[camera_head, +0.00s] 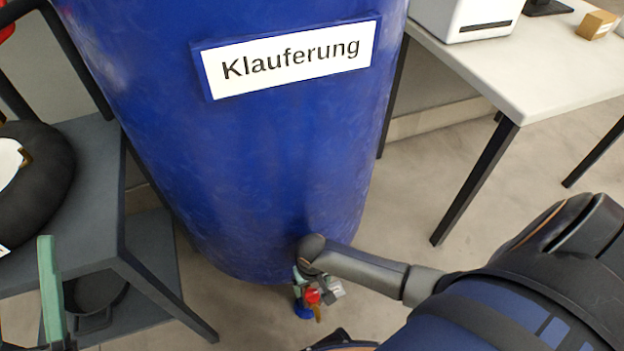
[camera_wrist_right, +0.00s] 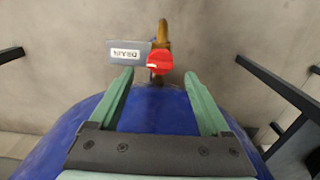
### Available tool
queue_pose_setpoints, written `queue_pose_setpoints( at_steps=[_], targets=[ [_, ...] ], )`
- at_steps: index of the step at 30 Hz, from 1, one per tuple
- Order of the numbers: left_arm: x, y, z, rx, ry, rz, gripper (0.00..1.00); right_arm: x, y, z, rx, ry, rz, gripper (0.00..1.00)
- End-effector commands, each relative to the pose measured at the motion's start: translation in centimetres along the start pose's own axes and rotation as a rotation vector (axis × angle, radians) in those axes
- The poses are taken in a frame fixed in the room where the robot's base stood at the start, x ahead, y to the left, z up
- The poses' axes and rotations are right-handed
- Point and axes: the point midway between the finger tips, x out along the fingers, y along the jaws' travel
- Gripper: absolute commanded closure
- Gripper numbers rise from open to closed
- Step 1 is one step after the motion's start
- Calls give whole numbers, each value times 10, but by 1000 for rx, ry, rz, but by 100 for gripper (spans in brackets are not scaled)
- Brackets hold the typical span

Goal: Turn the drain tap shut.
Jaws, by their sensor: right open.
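The drain tap has a red handle (camera_head: 312,296) and sits low on the front of the blue barrel (camera_head: 290,190). In the right wrist view the red handle (camera_wrist_right: 162,63) shows beside a brass spout (camera_wrist_right: 164,34) and a grey tag (camera_wrist_right: 128,53) with small lettering. My right gripper (camera_head: 304,273) is at the tap, its green fingers partly hidden by the wrist. In the wrist view my right gripper (camera_wrist_right: 159,74) is open and empty, the handle just ahead of and between its fingertips. My left gripper (camera_head: 47,270) shows only partly at the lower left edge.
A grey shelf stand (camera_head: 95,180) with a dark pan (camera_head: 95,295) on its lower level stands left of the barrel. A white table (camera_head: 530,75) with a white device (camera_head: 465,15) stands at the right. Bare floor lies between barrel and table.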

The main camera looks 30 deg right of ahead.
Motion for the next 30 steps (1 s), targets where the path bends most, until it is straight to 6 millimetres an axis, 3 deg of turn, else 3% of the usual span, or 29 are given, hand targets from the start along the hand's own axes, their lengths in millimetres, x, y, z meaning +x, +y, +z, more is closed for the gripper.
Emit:
queue_pose_setpoints(
  at_steps=[1,6,12,22,30],
  targets=[
    [-2,1,-8,12,49,4,50,10,0,0,-1,-1,0,19],
    [-4,3,-39,44,182,16,50,25,0,0,-1,-1,0,19],
    [-10,7,-28,22,172,18,50,44,0,0,0,-1,-1,19],
    [-10,8,-27,17,169,18,50,46,0,0,0,0,-1,19],
    [-10,8,-27,17,169,18,50,46,0,0,0,0,-1,47]
  ],
)
